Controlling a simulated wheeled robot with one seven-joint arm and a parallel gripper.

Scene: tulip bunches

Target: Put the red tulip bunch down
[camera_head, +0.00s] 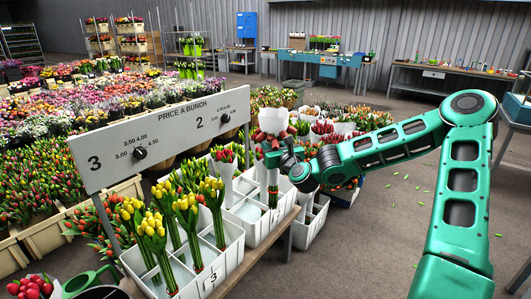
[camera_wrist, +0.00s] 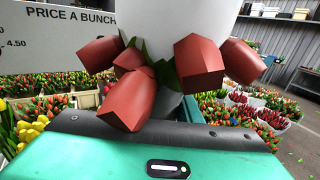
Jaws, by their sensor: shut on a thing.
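My gripper is shut on the bunch just below the heads. In the wrist view, large red tulip heads (camera_wrist: 131,98) and the white thing fill the middle, above the dark edge of my gripper. The fingertips and stems are hidden there. I cannot tell whether the stem ends touch the crate.
A front crate marked 3 (camera_head: 213,281) holds several yellow tulip bunches (camera_head: 150,222). The price board (camera_head: 165,137), with 3, 2 and knobs, stands behind and left. More tulip crates lie behind my gripper. The floor (camera_head: 375,225) at right is mostly clear, with scattered petals.

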